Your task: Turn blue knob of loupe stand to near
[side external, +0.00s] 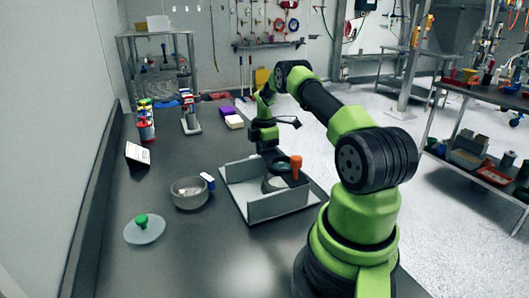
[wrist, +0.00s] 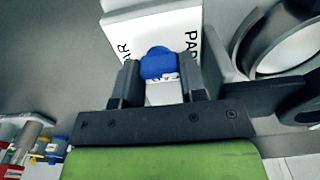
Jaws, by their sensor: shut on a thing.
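The blue knob (wrist: 158,64) is between the two fingers of my gripper (wrist: 160,76) in the wrist view. My gripper is shut on it. Behind the knob is a white panel (wrist: 200,22) with black letters, partly covered, so I cannot read the whole words. A dark ring (wrist: 258,38) is at the right of the wrist view; I cannot tell whether it belongs to the loupe stand. In the side view my gripper (side external: 270,150) is low at the back of a white tray (side external: 279,206), and the knob is hidden there.
An orange-topped upright piece (side external: 296,166) and dark round parts stand inside the walled tray. The front left of the dark bench is clear.

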